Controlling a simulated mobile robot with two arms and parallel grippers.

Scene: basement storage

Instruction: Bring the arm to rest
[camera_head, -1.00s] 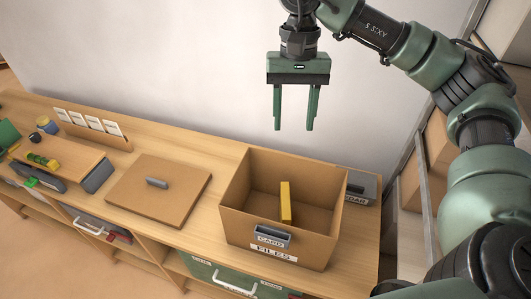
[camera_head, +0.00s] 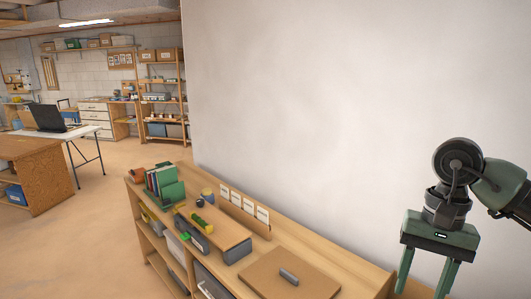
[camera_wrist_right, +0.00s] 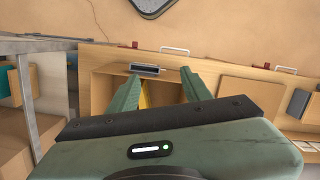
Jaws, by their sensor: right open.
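My right gripper (camera_head: 424,285) hangs at the lower right of the head view, pointing down, with its fingers apart and their tips cut off by the bottom edge. In the right wrist view the open gripper (camera_wrist_right: 162,82) has nothing held between its fingers. A yellow divider (camera_wrist_right: 146,97) stands inside the box and shows partly between the fingers. My left gripper is in neither view.
A plain wall (camera_head: 310,130) rises behind. A metal post (camera_wrist_right: 25,95) and cardboard boxes are at the left in the wrist view.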

